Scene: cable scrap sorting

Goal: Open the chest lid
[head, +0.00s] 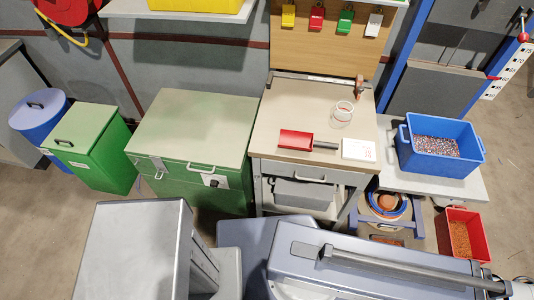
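The chest (192,185) is a green metal box standing on the floor left of the workbench. Its flat, paler green lid (195,125) lies level and looks shut. A light bar handle (201,168) sits at the lid's front edge, right of the middle. A metal latch or bracket (158,166) shows at the front left, and a plate with a dark knob or lock (214,181) is on the front right. I cannot tell whether the latch is fastened. Neither of my grippers is in view.
A lidded green bin (105,160) and a blue drum (38,115) stand left of the chest. The workbench (265,120) on its right holds a red scoop (295,140). A blue crate (437,165) and a red bin (443,235) are farther right. Large grey shapes fill the foreground.

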